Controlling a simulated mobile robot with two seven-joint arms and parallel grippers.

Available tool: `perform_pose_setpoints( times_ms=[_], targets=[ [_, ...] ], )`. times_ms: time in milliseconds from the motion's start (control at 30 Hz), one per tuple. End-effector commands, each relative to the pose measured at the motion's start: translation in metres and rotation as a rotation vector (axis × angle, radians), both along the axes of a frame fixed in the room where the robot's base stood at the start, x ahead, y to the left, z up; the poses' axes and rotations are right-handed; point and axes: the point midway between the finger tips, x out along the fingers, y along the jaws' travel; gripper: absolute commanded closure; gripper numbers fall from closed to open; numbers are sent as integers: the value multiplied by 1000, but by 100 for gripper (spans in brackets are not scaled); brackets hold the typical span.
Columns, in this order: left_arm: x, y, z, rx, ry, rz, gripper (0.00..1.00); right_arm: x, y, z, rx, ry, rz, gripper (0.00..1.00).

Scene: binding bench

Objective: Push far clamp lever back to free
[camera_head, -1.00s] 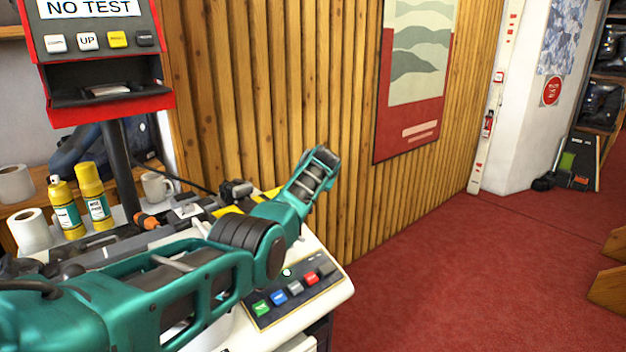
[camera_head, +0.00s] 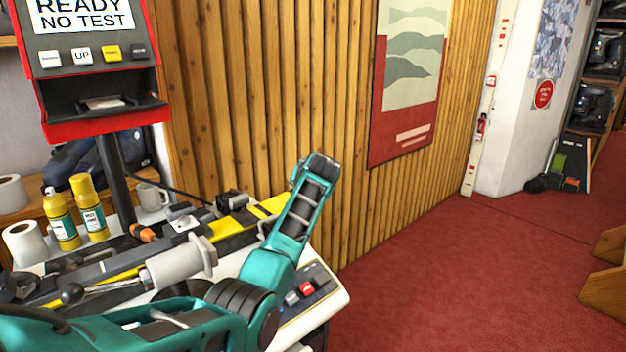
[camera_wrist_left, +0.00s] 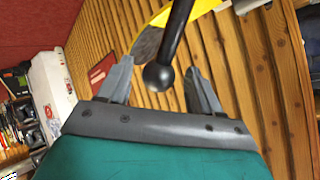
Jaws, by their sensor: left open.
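In the left wrist view a black lever (camera_wrist_left: 178,32) with a round ball knob (camera_wrist_left: 158,77) hangs between the two fingers of my left gripper (camera_wrist_left: 158,66). The gripper is open, with a visible gap on both sides of the knob. A yellow and grey clamp part (camera_wrist_left: 150,38) shows behind the lever. A dark ball-ended lever (camera_head: 72,292) sits beside a grey cylinder (camera_head: 180,262) at the lower left. I cannot tell whether it is the same lever. My right gripper is not in view.
A slatted wooden wall (camera_head: 270,90) stands close behind the bench. A red-framed control box (camera_head: 100,105) on a post, two yellow bottles (camera_head: 88,205) and a mug (camera_head: 152,196) stand at the left. Red carpet (camera_head: 460,280) is open at the right.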

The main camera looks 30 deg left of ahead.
Motion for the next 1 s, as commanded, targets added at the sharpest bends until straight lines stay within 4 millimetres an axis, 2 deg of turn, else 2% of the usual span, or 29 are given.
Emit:
perform_pose_setpoints(
  times_ms=[300, 500, 833, 933, 1000],
  targets=[
    [-25, -28, 25, -1, -3, -6, 35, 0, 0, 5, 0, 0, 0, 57],
    [-34, -36, 34, -1, -1, -6, 35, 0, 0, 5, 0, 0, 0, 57],
    [-36, -38, 35, -1, -1, -6, 35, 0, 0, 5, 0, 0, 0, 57],
    [-36, -34, 37, 9, -9, -3, 44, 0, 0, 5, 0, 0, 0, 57],
    [-36, -21, 47, 51, -38, 5, 51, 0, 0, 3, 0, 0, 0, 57]
  ],
)
